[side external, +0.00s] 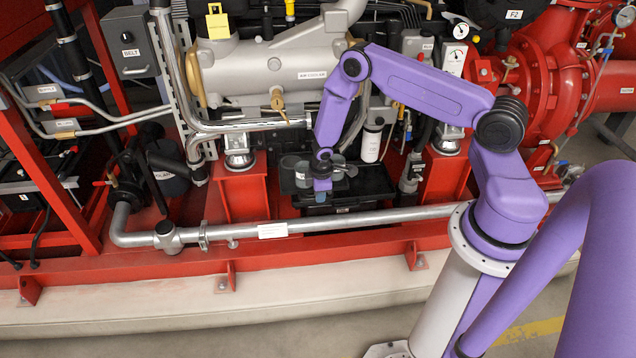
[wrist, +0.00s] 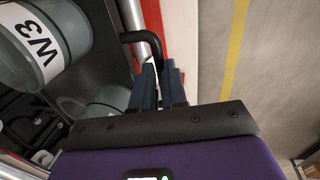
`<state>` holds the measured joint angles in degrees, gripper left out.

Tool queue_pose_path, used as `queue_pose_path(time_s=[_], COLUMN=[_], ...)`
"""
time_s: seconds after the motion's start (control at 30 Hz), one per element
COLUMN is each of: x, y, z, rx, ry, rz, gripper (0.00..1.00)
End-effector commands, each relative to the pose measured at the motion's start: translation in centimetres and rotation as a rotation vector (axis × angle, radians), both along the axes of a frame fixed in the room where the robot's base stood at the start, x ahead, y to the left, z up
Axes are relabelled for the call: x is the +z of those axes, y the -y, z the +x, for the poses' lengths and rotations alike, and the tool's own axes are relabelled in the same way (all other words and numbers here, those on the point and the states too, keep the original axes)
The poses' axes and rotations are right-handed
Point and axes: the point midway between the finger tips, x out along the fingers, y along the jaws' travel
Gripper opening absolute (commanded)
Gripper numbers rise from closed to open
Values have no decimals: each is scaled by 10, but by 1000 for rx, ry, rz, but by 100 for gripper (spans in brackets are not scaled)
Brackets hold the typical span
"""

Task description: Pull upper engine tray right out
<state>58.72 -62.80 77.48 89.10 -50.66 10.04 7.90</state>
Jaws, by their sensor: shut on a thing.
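The upper engine tray (side external: 375,182) is a black open tray low under the engine, between two red supports. Grey cans (side external: 296,168) stand in it; the wrist view shows one large can (wrist: 30,40) marked W3. My gripper (side external: 322,197) is at the tray's front edge. In the wrist view, my gripper (wrist: 160,85) has its dark blue fingers closed around a black bent handle (wrist: 140,36) on the tray's front side. The fingers hide part of the handle. How far the tray stands out is hard to tell.
A grey pipe (side external: 370,217) runs across in front of the tray, above the red base rail (side external: 330,243). Red supports (side external: 244,192) stand on both sides of the tray.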

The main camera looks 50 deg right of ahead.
Motion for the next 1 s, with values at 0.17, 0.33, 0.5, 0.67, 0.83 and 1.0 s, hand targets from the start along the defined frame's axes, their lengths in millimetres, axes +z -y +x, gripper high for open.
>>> queue_pose_path(time_s=[0.17,0.33,0.5,0.67,0.83,1.0], x=[0,0,0,0,0,0], y=[-15,-24,-28,-29,-31,-31], z=[-17,-26,-30,-31,-32,-31], rx=[2,0,-2,-2,-1,0], ry=[-5,-3,-3,-4,-6,-4], rz=[-3,-3,-3,-1,0,1], gripper=[0,0,0,0,0,38])
